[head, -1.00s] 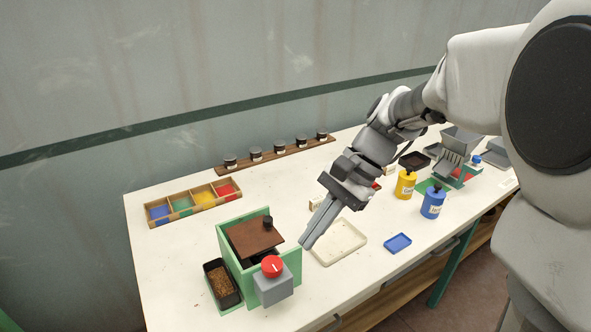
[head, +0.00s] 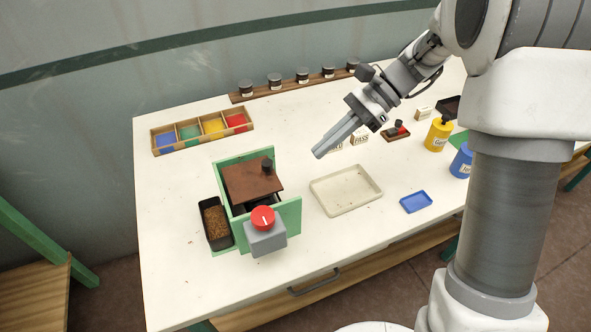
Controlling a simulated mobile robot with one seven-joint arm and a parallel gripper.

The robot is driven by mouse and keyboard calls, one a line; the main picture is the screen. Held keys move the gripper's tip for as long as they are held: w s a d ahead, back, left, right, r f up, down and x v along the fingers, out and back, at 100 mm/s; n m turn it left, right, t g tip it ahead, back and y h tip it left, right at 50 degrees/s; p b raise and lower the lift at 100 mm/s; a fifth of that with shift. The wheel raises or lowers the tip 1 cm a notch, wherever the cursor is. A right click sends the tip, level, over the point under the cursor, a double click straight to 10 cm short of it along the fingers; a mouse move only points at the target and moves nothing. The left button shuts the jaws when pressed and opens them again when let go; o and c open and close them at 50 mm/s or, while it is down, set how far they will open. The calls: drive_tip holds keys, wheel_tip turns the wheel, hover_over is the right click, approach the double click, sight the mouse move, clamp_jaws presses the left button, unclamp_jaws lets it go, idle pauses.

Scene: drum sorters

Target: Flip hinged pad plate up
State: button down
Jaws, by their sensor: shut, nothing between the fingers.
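A brown plate (head: 250,183) lies over the top of a green box-like frame (head: 289,216), at a slight tilt. A small black knob (head: 267,165) stands at its right rear edge. It looks like the hinged pad plate, but I cannot make out its hinge. A dark gap shows below its front edge; the inside is mostly hidden. My gripper (head: 320,152) is shut and empty, above the table to the right of the plate and apart from it, with its fingers pointing down and left.
A red knob (head: 262,217) on a grey block (head: 266,240) is at the frame's front. A black bin of brown grains (head: 204,207) stands left. A cream tray (head: 368,193) and blue dish (head: 416,202) lie right. The four-colour box (head: 157,149) and jar rack (head: 288,87) are behind.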

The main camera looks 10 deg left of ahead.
sight(251, 176)
idle(0.4)
drive_tip(key=b+x, duration=0.1)
drive_tip(key=x, duration=0.9)
drive_tip(key=shift+w+r, duration=0.1)
